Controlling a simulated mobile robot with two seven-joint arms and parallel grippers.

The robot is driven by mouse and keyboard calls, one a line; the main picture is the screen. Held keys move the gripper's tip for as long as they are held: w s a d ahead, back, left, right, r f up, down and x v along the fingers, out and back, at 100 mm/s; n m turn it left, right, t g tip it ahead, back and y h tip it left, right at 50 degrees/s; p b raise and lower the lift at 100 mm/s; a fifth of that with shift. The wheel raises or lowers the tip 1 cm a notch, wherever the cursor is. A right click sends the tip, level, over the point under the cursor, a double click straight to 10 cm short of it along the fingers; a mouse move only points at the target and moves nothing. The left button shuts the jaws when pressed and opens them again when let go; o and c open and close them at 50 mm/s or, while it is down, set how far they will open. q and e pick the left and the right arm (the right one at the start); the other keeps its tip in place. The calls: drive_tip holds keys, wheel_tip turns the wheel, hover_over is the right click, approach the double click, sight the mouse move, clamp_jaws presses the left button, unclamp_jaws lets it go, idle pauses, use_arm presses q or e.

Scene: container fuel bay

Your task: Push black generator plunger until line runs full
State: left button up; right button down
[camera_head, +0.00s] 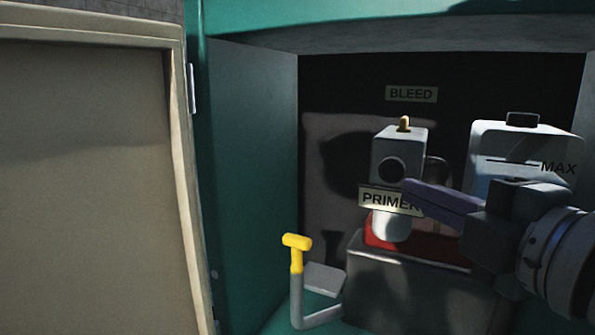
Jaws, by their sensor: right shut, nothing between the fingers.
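The black plunger (391,170) is a round dark knob on the front of the pale grey primer body (412,144), above a label reading PRIMER (377,198). My right gripper (410,191) comes in from the right, its purple-grey fingers shut with nothing between them. A small brass bleed fitting (404,124) stands on top of the primer, below a BLEED label (411,94). My left gripper is not in view.
A white container (505,145) with a black cap and MAX line stands at right, partly behind my right arm. A yellow-handled lever (297,242) stands at lower left. A beige door (85,180) is open on the left. The teal bay wall (250,170) bounds the space.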

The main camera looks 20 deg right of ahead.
sight(398, 172)
drive_tip(key=w+d, duration=0.1)
drive_tip(key=w, duration=0.1)
drive_tip(key=w+d, duration=0.1)
drive_tip(key=w, duration=0.1)
drive_tip(key=w+d, duration=0.1)
drive_tip(key=w, duration=0.2)
drive_tip(key=shift+d+f+b, duration=0.15)
drive_tip(key=shift+f+b, duration=0.15)
drive_tip(key=shift+b, duration=0.05)
drive_tip(key=shift+w+d, duration=0.65)
drive_tip(key=shift+d, duration=0.2)
